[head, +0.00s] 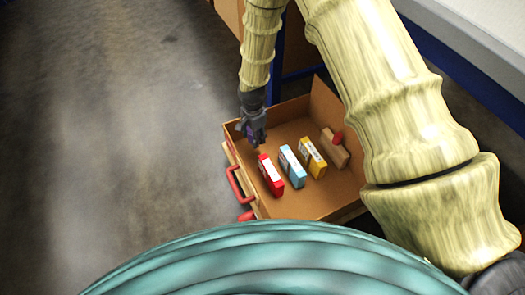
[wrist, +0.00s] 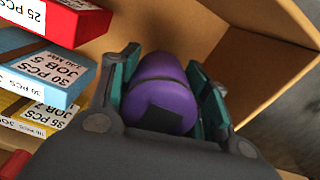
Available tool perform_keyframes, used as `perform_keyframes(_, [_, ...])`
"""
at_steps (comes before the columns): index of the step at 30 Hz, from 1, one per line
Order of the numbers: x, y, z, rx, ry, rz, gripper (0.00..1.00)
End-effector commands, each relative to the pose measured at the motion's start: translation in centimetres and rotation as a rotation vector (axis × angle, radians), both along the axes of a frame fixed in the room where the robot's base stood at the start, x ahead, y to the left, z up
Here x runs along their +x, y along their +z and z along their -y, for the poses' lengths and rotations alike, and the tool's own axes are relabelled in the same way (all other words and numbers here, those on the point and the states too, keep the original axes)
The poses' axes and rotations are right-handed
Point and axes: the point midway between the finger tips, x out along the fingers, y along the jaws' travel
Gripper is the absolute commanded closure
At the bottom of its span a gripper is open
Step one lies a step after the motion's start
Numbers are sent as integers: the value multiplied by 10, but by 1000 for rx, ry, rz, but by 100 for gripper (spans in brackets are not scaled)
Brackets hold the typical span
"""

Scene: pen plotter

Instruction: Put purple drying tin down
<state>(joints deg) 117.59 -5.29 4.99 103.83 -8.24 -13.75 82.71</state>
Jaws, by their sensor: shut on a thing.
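The purple drying tin (wrist: 162,88) is a rounded purple cylinder with a dark patch on the side that shows in the wrist view. My gripper (wrist: 165,95) is shut on it, with a finger on each side. In the head view my gripper (head: 252,130) is over the left part of an open cardboard box (head: 325,193), and only a little purple shows between the fingers. I cannot tell whether the tin touches the box floor.
A red box (head: 270,175), a light blue box (head: 292,166) and a yellow box (head: 313,157) stand in a row in the cardboard box. A wooden block with a red part (head: 334,148) is at their right. Red handles (head: 237,185) are on the left side. Grey floor (head: 120,130) lies clear to the left.

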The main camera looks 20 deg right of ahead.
Motion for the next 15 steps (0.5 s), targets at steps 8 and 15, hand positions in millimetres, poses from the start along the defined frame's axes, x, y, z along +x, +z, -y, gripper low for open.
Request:
perform_keyframes(8, [0,-26,0,0,1,0,79])
perform_keyframes(15, [0,-59,0,0,1,0,79])
